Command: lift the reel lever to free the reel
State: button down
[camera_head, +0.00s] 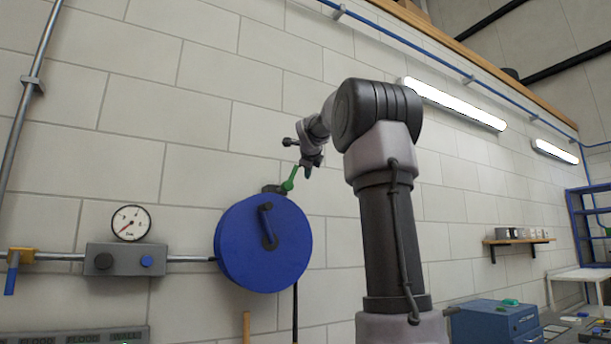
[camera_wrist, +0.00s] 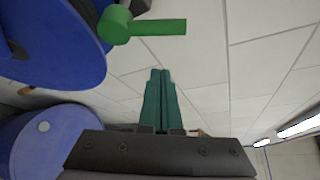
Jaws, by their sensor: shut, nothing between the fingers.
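The round blue reel (camera_head: 263,243) is mounted on the block wall, with a dark crank handle on its face. A green lever (camera_head: 290,179) stands at the reel's top right, tilted up to the right. In the wrist view the lever (camera_wrist: 150,27) points right from a round green hub, beside the blue reel (camera_wrist: 40,45). My gripper (camera_head: 309,165) is just above and right of the lever's tip. In the wrist view my gripper's green fingers (camera_wrist: 160,72) are closed together and empty, below the lever in the picture and seemingly apart from it.
A pressure gauge (camera_head: 131,223) and a grey valve box (camera_head: 125,260) sit on the pipe left of the reel. A blue drum-like object (camera_wrist: 42,140) shows at the lower left of the wrist view. A blue box (camera_head: 496,321) stands at lower right. The wall above the reel is clear.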

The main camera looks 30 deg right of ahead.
jog(key=v, duration=0.6)
jog(key=shift+s+a, duration=0.2)
jog(key=shift+s, duration=0.15)
jog(key=shift+f, duration=0.1)
jog(key=s+a+f+n+g+y, duration=0.2)
jog(key=s+a+f+n, duration=0.4)
jog(key=f, duration=0.6)
jog(key=s+a+f+n+g+y, duration=0.2)
jog(key=s+a+f+n+y, duration=0.1)
jog(key=s+a+f+n, duration=0.4)
jog(key=s+a+f+n+g+y, duration=0.2)
jog(key=s+a+f+n, duration=0.5)
jog(key=s+f+n, duration=0.4)
jog(key=s+f+y, duration=0.1)
jog(key=s+f, duration=0.3)
jog(key=f, duration=0.4)
jog(key=shift+g, duration=0.3)
